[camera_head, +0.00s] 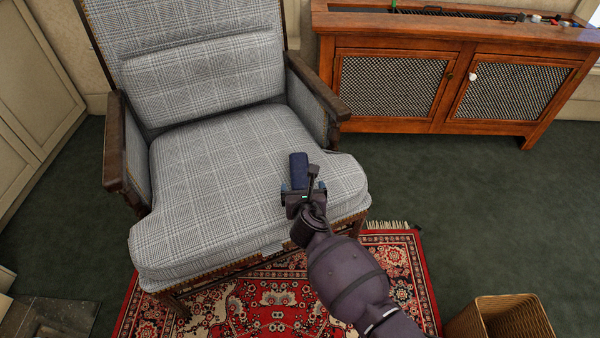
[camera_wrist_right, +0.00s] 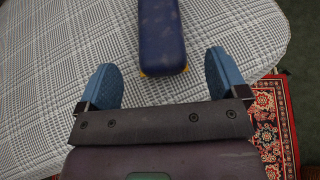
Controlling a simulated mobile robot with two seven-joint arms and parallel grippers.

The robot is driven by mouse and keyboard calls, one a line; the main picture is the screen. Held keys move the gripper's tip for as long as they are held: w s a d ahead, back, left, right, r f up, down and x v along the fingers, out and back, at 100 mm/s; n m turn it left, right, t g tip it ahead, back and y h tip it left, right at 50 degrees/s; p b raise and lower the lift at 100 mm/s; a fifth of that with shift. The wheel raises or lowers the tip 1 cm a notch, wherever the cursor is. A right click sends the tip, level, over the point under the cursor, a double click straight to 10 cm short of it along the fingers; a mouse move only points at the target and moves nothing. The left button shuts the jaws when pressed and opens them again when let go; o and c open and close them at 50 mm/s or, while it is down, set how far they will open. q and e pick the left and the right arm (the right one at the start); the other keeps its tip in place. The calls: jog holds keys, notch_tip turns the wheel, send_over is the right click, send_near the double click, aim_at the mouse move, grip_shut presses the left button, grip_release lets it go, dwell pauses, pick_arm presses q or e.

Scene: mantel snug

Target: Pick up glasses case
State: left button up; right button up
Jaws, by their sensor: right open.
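The glasses case is a dark blue, long rounded box (camera_head: 299,168) lying on the seat of the plaid armchair (camera_head: 215,185), near its front right part. In the right wrist view the case (camera_wrist_right: 161,35) runs away from the gripper, its near end close to the gap between the fingers. My right gripper (camera_head: 303,187) is over the seat at the near end of the case. Its two blue fingers (camera_wrist_right: 162,85) are spread wide with nothing between the tips. My left gripper is out of view.
The chair's wooden armrests (camera_head: 318,88) rise on both sides of the seat. A wooden cabinet (camera_head: 450,80) with mesh doors stands at the back right. A red patterned rug (camera_head: 270,305) lies in front of the chair. A wicker basket (camera_head: 500,318) stands at the lower right.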

aim_at(302, 184)
jog(key=w+f+b, duration=0.2)
jog(key=shift+w+a+f, duration=0.1)
jog(key=shift+w+f, duration=0.15)
jog(key=shift+w, duration=0.4)
jog(key=shift+w+r, duration=0.2)
jog(key=shift+w, duration=0.2)
jog(key=c, duration=1)
